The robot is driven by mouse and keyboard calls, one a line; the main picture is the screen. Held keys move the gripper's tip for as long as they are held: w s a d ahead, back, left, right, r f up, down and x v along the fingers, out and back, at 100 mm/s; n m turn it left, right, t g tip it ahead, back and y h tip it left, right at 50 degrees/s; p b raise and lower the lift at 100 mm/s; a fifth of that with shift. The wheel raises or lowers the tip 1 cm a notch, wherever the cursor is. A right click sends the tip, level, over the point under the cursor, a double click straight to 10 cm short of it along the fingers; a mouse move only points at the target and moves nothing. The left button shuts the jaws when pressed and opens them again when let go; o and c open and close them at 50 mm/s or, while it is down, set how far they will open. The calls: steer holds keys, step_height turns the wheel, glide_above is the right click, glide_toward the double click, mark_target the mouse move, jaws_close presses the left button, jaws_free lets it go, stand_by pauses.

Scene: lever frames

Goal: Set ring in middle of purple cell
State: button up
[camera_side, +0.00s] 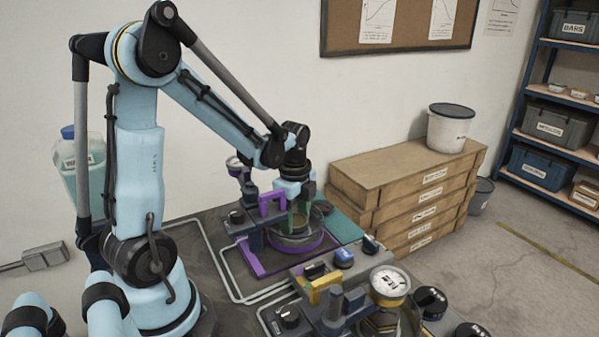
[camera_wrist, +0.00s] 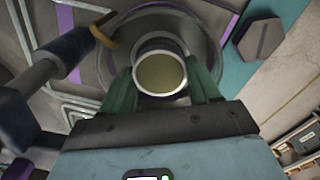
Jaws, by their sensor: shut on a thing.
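The purple cell (camera_side: 252,262) is the purple-outlined place in the side view, with a round grey base with a purple rim (camera_side: 318,242) and a purple bracket on its left. My gripper (camera_side: 300,218) points down over this base, with green fingers. In the wrist view my gripper (camera_wrist: 161,78) is shut on a grey ring (camera_wrist: 160,44) around a yellowish round face. The wide round grey dish (camera_wrist: 205,35) lies beneath it, and the ring sits roughly inside its outline. Whether the ring touches the dish I cannot tell. The ring is largely hidden in the side view.
A dark arm with a brass-coloured hook (camera_wrist: 103,32) reaches close to the ring at left. A hexagonal knob (camera_wrist: 260,39) stands at right. Another station with a yellow bracket and gauge (camera_side: 389,283) is in front. Wooden crates (camera_side: 405,200) stand behind at right.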

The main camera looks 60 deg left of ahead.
steer(key=shift+f, duration=0.1)
steer(key=o, duration=1.3)
steer(key=shift+c, duration=0.2)
step_height(320, 180, up, 12)
steer(key=shift+d, duration=0.1)
